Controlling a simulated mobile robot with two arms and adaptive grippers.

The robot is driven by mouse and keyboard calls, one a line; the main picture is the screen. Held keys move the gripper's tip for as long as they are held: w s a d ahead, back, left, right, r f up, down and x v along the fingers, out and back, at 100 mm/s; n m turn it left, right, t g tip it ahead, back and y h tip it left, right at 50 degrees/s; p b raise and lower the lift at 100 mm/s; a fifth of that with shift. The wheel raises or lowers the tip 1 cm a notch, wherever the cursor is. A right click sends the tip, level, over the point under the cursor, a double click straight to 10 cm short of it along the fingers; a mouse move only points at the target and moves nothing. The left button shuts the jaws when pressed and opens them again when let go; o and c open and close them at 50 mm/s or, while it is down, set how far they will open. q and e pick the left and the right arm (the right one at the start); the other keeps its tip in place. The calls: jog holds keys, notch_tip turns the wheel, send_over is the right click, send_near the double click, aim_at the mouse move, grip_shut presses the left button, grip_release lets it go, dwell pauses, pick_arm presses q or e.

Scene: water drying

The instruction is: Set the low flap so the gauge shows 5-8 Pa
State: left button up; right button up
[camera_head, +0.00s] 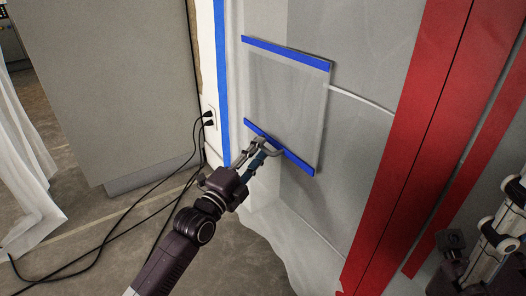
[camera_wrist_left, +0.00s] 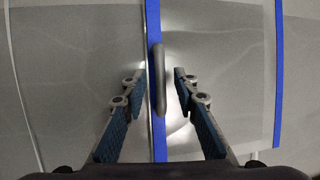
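The flap (camera_head: 285,88) is a translucent sheet on the plastic wall, with a blue strip along its top (camera_head: 286,53) and another along its bottom edge (camera_head: 298,163). A dark grey handle (camera_wrist_left: 158,80) sits on a blue strip in the left wrist view. My left gripper (camera_head: 265,146) is at the flap's bottom strip. In the left wrist view its two fingers (camera_wrist_left: 158,84) stand apart on either side of the handle, with gaps showing, so it is open. No gauge shows in either view.
Red vertical strips (camera_head: 410,140) run down the plastic wall right of the flap. A large grey panel (camera_head: 110,80) stands at left, with black cables (camera_head: 130,230) on the floor. An outlet with plugs (camera_head: 209,118) is left of the flap. Loose plastic hangs at far left.

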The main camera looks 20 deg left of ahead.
pick_arm(q)
jog(key=shift+x, duration=1)
grip_shut()
